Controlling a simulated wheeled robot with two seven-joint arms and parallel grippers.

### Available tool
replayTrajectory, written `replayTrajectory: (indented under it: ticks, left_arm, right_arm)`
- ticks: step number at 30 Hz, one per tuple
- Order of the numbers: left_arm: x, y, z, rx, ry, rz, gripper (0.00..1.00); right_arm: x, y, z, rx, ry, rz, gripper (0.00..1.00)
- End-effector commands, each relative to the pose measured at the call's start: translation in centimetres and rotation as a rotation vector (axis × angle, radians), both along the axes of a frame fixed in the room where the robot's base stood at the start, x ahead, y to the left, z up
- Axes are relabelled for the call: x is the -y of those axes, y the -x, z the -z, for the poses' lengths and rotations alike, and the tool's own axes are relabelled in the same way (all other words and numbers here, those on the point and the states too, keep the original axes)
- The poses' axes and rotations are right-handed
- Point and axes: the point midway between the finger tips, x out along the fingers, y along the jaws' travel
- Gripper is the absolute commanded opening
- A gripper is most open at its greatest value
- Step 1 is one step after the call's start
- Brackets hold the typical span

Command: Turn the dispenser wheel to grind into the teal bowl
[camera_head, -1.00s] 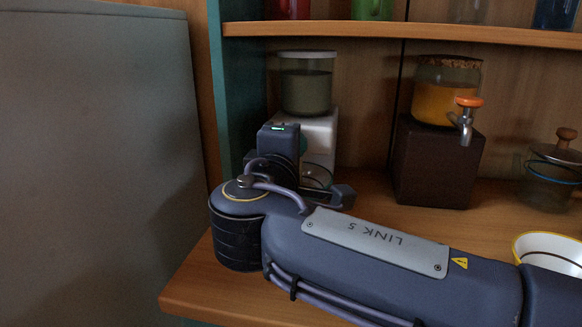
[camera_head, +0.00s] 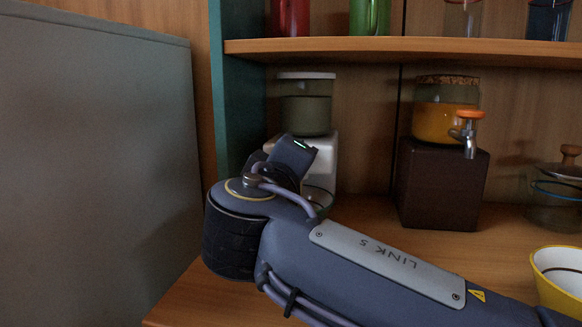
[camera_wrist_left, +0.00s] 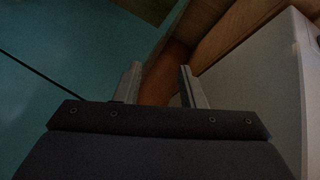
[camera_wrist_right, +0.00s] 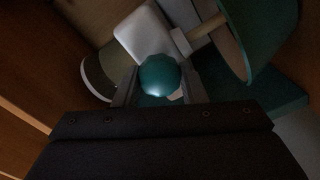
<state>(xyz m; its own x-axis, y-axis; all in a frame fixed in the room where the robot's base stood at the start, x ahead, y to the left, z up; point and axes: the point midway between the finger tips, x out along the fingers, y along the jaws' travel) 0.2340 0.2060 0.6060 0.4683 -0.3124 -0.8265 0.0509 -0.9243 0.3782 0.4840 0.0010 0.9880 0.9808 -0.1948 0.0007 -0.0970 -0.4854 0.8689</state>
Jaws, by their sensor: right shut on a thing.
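The dispenser (camera_head: 305,105), with a glass hopper, white lid and pale body, stands at the left end of the shelf. My right arm hides its lower front. My right gripper (camera_wrist_right: 158,85) is shut on a round teal knob (camera_wrist_right: 160,73), which seems to belong to the dispenser wheel. The dispenser's white body (camera_wrist_right: 143,35) shows behind it. The teal bowl (camera_wrist_right: 262,35) is at upper right of that view, with a tan column, like a stream, between the pale spout and its opening. My left gripper (camera_wrist_left: 160,85) is open and empty, outside the head view.
A jar of orange liquid (camera_head: 445,110) with a tap stands on a dark block (camera_head: 440,185) to the right. A glass jar (camera_head: 555,200) and a yellow-rimmed bowl (camera_head: 560,270) are farther right. The upper shelf (camera_head: 400,48) holds coloured glasses. A grey cabinet (camera_head: 100,150) stands at left.

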Motion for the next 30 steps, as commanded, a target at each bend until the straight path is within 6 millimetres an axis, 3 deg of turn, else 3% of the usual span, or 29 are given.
replayTrajectory:
  ticks: [9,10,14,23,30]
  left_arm:
    - [0.0,0.0,0.0,0.000,0.000,0.000,0.36]
    - [0.0,0.0,0.0,0.000,0.000,0.000,0.36]
    - [0.0,0.0,0.0,0.000,0.000,0.000,0.36]
    - [0.0,0.0,0.0,0.000,0.000,0.000,0.36]
    - [0.0,0.0,-0.8,0.000,0.000,0.000,0.36]
  right_arm:
    - [0.0,0.0,0.1,-0.004,0.000,0.001,0.15]
    - [0.0,0.0,0.2,-0.004,0.000,0.001,0.41]
    - [0.0,0.0,0.1,-0.003,0.000,0.001,0.58]
    - [0.0,0.1,0.0,-0.001,0.000,0.000,0.59]
    - [-0.7,3.2,-0.2,0.000,0.001,-0.004,0.59]
